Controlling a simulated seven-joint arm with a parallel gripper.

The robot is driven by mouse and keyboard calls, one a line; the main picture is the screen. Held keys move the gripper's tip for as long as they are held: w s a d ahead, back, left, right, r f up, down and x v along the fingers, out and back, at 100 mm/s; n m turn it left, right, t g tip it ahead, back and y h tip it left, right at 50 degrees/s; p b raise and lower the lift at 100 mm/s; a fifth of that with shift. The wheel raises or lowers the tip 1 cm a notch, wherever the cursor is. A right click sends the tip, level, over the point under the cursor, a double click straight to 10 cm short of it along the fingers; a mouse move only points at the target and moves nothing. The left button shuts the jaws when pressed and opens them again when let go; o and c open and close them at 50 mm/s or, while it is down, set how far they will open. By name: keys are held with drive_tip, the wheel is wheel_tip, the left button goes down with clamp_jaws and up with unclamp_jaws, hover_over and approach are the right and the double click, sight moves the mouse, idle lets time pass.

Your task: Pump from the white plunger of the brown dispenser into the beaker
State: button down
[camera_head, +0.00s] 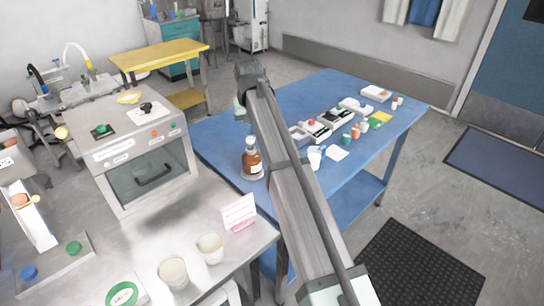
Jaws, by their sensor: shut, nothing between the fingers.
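The brown dispenser bottle (252,164), with a pale label, stands upright on a round grey base at the left front edge of the blue table (225,133). Its top is small, and I cannot make out the white plunger clearly. My gripper (240,112) is beyond and above the bottle, apart from it in the picture, partly hidden by my arm; it is shut and empty. Two pale open vessels, a left one (173,273) and a right one (210,248), stand on the metal bench. A small white cup (315,158) stands right of my arm. I cannot tell which is the beaker.
A metal oven-like box (150,170) stands left of the bottle. A pink sign (239,213) stands at the bench edge. Small devices (318,131) and coloured jars (356,132) fill the blue table's middle right. Its far left part looks clear.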

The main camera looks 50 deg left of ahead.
drive_tip(key=shift+r, duration=0.15)
drive_tip(key=v, duration=0.3)
drive_tip(key=a+v, duration=0.1)
drive_tip(key=v, duration=0.1)
drive_tip(key=shift+w+r, duration=0.25)
drive_tip(key=shift+r, duration=0.15)
drive_tip(key=shift+d, duration=0.1)
